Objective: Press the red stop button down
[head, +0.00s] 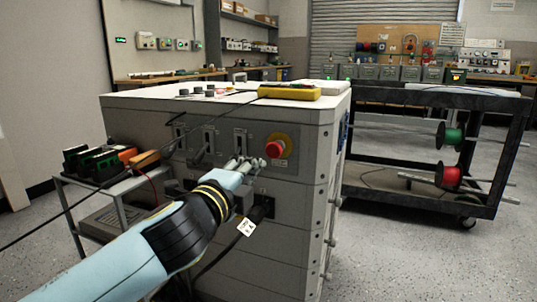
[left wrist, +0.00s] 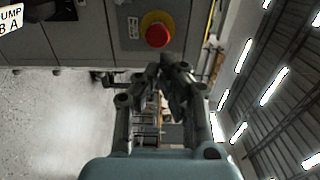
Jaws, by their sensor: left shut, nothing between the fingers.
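The red stop button (head: 274,149) sits on a yellow round base on the front panel of the grey cabinet (head: 290,220), near its upper right. In the left wrist view the red button (left wrist: 157,35) shows just beyond my fingertips, toward the top of the picture. My left gripper (head: 248,164) is shut and empty, its tips just left of and slightly below the button in the head view. It also shows in the left wrist view (left wrist: 170,68). I cannot tell whether the fingertips touch the button; a small gap seems to show. My right gripper is not in view.
Lever switches (head: 205,145) are on the panel left of the button. A black cable with a white tag (head: 246,228) hangs below my gripper. A yellow device (head: 289,92) lies on the cabinet top. A cart with cable spools (head: 450,135) stands at the right.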

